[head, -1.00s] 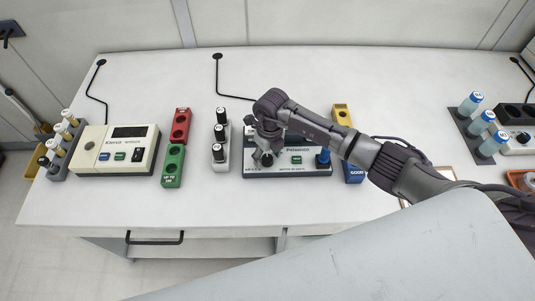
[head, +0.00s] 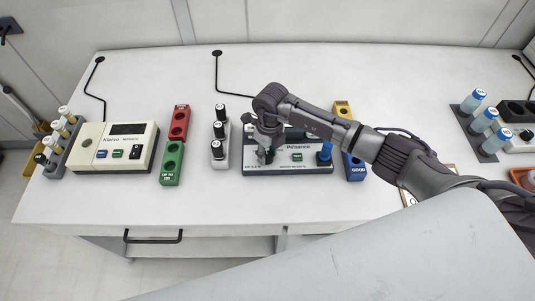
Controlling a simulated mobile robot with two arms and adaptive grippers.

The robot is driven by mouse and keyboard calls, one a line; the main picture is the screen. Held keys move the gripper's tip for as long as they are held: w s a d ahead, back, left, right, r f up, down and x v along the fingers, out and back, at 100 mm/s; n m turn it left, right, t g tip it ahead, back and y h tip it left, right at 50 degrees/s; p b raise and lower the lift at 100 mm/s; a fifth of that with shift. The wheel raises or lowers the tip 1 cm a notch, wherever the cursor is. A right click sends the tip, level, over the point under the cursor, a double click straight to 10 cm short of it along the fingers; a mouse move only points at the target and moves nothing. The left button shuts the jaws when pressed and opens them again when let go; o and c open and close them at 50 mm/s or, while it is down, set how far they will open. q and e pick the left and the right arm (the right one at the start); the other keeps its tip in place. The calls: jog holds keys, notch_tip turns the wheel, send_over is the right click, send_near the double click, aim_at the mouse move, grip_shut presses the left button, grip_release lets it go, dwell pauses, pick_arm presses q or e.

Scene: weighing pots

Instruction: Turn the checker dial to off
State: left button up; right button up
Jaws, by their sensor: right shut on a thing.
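The checker (head: 313,168), a pale box with a dark base labelled Pelsanco, stands at the middle of the bench. It has a green TEST button (head: 297,156) and a blue item (head: 324,152) at its right end. My right gripper (head: 264,157) points down over the checker's left part. Its fingers are shut at the dial there. The dial is mostly hidden by the fingers, so I cannot read its setting. My left gripper is not in view.
A white rack with several black-capped vials (head: 219,155) stands just left of my gripper. Farther left are the red block (head: 179,122), green block (head: 172,164) and Kierva scale (head: 115,150). A yellow and blue holder (head: 355,168) stands right of the checker.

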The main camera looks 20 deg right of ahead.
aim_at(268, 153)
jog(key=n+b, duration=0.4)
jog(key=b, duration=0.1)
jog(key=shift+w+f+n, duration=0.1)
jog(key=shift+f+n, duration=0.1)
jog(key=shift+n, duration=0.2)
jog(key=shift+r+n+b, duration=0.15)
jog(key=shift+n+b, duration=1.15)
jog(key=shift+b, duration=0.05)
jog(key=shift+r, duration=0.1)
jog(key=o, duration=1.1)
jog(key=shift+o, duration=0.2)
notch_tip(268, 153, up, 12)
jog(key=shift+w, duration=0.25)
jog(key=shift+d, duration=0.15)
